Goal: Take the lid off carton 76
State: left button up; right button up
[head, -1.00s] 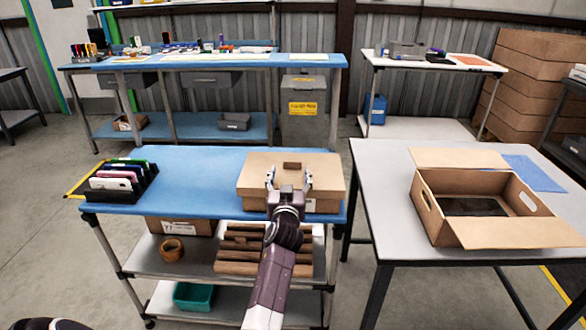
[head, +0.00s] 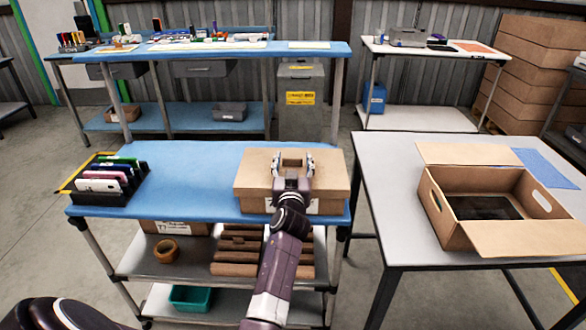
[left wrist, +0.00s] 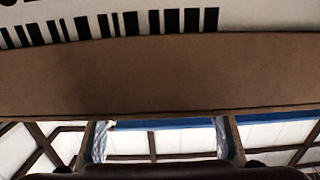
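A closed brown carton (head: 328,205) stands on the blue cart top, with a white label low on its front; I cannot read its number. Its lid (head: 255,170) is on, with a small brown grip block (head: 292,157) on top. My left gripper (head: 293,162) is at the lid, its fingers apart on either side of the block; I cannot tell whether they touch it. In the left wrist view the spread fingers (left wrist: 160,138) show at the bottom, below a brown cardboard band and a close barcode label (left wrist: 130,22). My right gripper is not in view.
An open, empty-looking carton (head: 455,215) with flaps out stands on the grey table (head: 400,225) at right. A black rack (head: 105,190) with coloured items is on the cart's left. Bare blue cart top (head: 190,185) lies between rack and closed carton.

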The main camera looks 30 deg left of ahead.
aim_at(292, 167)
pick_arm(q)
jog(key=shift+c, duration=1.2)
jog(key=shift+w+a+f, duration=0.15)
jog(key=shift+f, duration=0.05)
jog(key=shift+c, duration=1.2)
jog(key=c, duration=0.5)
jog(key=shift+o, duration=0.2)
jog(key=shift+r, duration=0.25)
notch_tip(292, 167, up, 6)
jog(key=shift+a+f+p, duration=0.1)
jog(key=shift+p, duration=0.65)
notch_tip(292, 167, up, 14)
jog(key=shift+f, duration=0.2)
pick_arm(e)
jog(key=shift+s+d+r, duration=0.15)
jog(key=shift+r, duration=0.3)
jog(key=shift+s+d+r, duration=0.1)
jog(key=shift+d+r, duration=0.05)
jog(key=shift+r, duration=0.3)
